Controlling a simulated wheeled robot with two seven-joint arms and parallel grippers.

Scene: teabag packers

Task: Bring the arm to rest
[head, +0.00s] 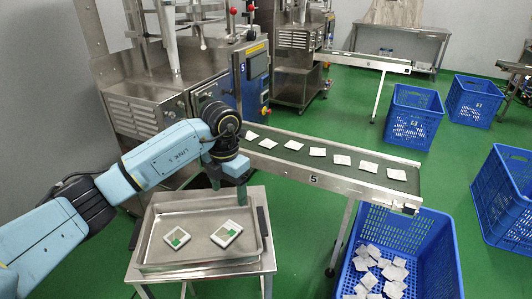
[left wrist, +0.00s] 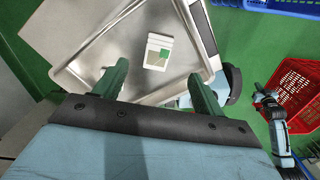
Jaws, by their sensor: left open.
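My left gripper (head: 228,188) reaches in from the left in the head view, with its green fingers apart and nothing between them. It hangs above the metal tray (head: 150,259), over its far right part. Two white square teabag packets with green corners lie flat in the tray, a left one (head: 176,238) and a right one (head: 227,234). In the left wrist view the open fingers (left wrist: 157,68) point toward the tray, with one packet (left wrist: 158,52) visible beyond them, apart from them. A blue and dark arm at the right of that view seems to be my right arm; its gripper (left wrist: 262,96) is too small to read.
A conveyor (head: 262,158) carries several white packets beside the tray stand. A blue crate (head: 436,249) with several loose packets stands below its end. More blue crates (head: 414,116) stand on the green floor at right. A red crate (left wrist: 299,88) shows in the left wrist view.

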